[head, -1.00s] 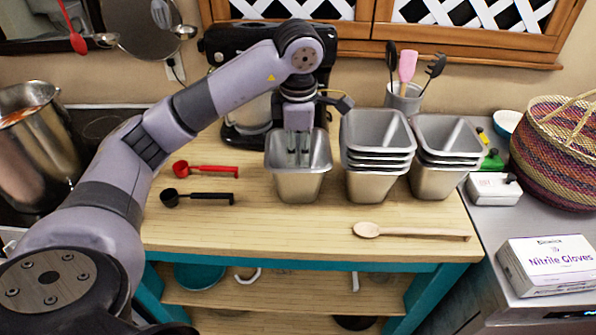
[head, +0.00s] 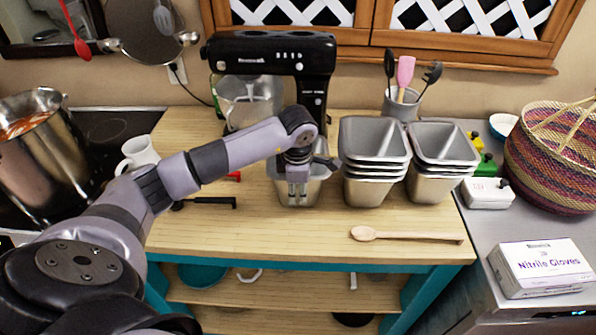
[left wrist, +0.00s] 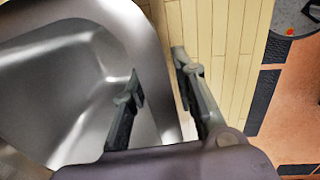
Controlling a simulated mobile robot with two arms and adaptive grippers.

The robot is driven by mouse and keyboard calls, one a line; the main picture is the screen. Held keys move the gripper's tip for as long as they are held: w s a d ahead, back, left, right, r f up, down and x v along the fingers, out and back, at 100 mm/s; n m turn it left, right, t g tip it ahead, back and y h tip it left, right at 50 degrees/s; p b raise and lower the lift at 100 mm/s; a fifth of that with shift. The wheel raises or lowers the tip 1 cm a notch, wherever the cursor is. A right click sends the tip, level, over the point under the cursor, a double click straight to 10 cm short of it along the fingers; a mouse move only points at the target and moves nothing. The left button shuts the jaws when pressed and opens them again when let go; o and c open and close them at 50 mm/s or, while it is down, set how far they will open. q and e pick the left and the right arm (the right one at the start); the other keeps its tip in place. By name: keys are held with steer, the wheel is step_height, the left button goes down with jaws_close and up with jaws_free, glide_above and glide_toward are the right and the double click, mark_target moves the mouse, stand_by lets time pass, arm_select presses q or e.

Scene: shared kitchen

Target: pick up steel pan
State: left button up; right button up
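A single steel pan (head: 317,187) stands on the wooden table, partly hidden behind my left gripper (head: 297,190). In the left wrist view the pan (left wrist: 75,75) fills the left side. My left gripper (left wrist: 160,95) is open there, one finger over the pan's inside and the other outside over the table, with the rim between them. I cannot tell whether either finger touches the wall. More steel pans stand in two stacks to the right, a middle stack (head: 372,180) and a right stack (head: 438,170). My right gripper is not in view.
A wooden spoon (head: 405,236) lies at the front right, and a black measuring spoon (head: 215,203) lies left of the pan. A utensil holder (head: 403,103) stands behind the stacks. The table's front middle is clear.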

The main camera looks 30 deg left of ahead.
arm_select(q)
steer(key=shift+f, duration=0.2)
steer(key=shift+f+b, duration=0.25)
steer(key=shift+b, duration=0.15)
stand_by(0.4)
steer(key=shift+c, duration=0.3)
jaws_close()
stand_by(0.5)
